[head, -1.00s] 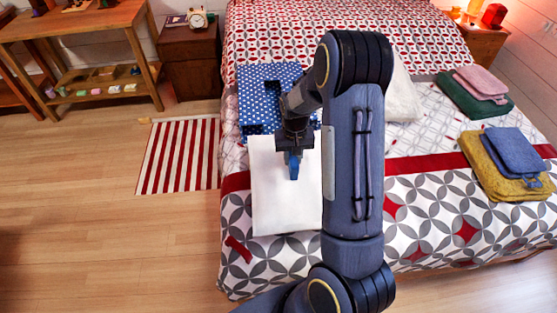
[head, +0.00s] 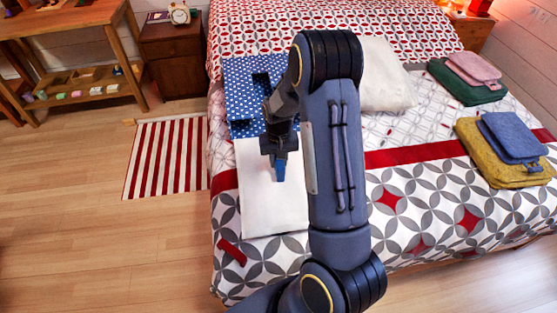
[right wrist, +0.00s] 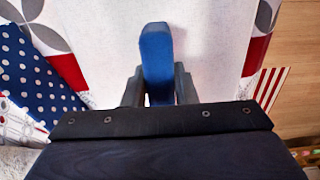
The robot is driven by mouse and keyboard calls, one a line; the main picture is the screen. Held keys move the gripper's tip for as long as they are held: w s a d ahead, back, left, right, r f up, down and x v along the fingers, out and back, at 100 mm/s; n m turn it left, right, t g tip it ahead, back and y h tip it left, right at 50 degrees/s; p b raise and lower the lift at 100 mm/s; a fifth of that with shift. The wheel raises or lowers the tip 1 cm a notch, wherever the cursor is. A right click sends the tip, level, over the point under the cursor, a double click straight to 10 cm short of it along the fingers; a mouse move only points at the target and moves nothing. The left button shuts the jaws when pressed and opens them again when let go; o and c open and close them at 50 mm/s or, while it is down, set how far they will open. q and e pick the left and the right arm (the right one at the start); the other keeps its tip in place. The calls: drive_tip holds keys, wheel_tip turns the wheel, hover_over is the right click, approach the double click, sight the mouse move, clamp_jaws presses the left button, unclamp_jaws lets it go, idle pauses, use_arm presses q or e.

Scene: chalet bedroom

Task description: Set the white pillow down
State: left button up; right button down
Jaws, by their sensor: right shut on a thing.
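A plump white pillow (head: 386,78) lies on the bed behind my right arm, which hides its left part. My right gripper (head: 279,160) is apart from it, to its left and nearer. A flat white sheet-like piece (head: 270,205) lies at the bed's near left, below that gripper. My right gripper, also in the right wrist view (right wrist: 158,88), is shut on a narrow, round-ended blue thing (right wrist: 157,45) that points out over the white piece. I cannot tell whether the blue thing touches it. My left gripper is not in view.
A blue dotted piece (head: 245,80) lies behind the white sheet. Folded stacks, green and pink (head: 468,82) and yellow and blue (head: 505,152), lie at the bed's right. A small red thing (head: 232,252) lies near the bed's left edge. A striped rug (head: 165,158) lies on the floor.

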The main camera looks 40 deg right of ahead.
drive_tip(key=shift+f, duration=0.15)
drive_tip(key=c, duration=1.2)
unclamp_jaws()
drive_tip(key=shift+o, duration=0.2)
